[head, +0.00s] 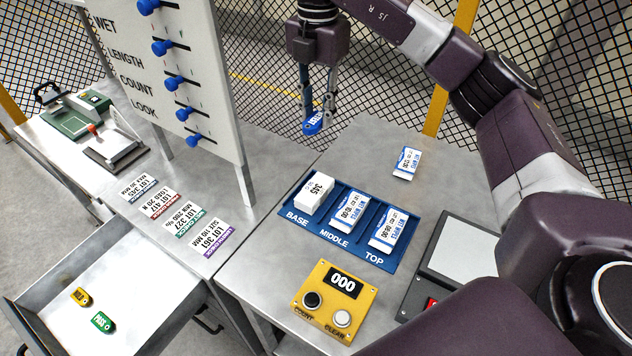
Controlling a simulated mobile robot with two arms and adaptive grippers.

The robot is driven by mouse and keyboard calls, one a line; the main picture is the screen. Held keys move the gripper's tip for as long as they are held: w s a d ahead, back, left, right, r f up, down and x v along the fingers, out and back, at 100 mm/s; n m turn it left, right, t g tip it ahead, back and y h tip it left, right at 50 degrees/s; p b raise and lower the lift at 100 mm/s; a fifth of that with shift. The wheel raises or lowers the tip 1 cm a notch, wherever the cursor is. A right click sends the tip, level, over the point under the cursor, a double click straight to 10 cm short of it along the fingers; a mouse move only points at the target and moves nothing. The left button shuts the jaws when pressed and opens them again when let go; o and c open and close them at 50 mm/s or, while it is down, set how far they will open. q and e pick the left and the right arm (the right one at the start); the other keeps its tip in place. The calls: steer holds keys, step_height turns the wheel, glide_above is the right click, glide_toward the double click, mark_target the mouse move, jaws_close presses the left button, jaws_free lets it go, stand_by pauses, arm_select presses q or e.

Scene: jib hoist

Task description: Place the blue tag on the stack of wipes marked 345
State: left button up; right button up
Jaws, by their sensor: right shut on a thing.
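My right gripper (318,108) points down, shut on the blue tag (313,123), which hangs in the air near the back edge of the table. The stack of wipes marked 345 (315,195) is white and sits in the BASE slot of the blue tray (330,239). The gripper and tag appear above and behind that stack, apart from it. My left gripper is not in view.
Wipes packs fill the MIDDLE (349,211) and TOP (388,229) slots. Another pack (407,163) lies behind. A yellow counter box (335,300) reads 000. A slider board (175,75) stands left. An open drawer (110,290) holds yellow (81,297) and green (103,322) tags.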

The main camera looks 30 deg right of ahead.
steer(key=p, duration=0.2)
glide_above(317, 186)
step_height(317, 186, down, 14)
step_height(317, 186, down, 4)
steer(key=shift+f+p, duration=0.1)
steer(key=shift+p, duration=0.6)
steer(key=shift+w+d+f, duration=0.1)
steer(key=shift+f, duration=0.15)
steer(key=shift+f, duration=0.15)
steer(key=o, duration=0.9)
steer(key=shift+o, duration=0.2)
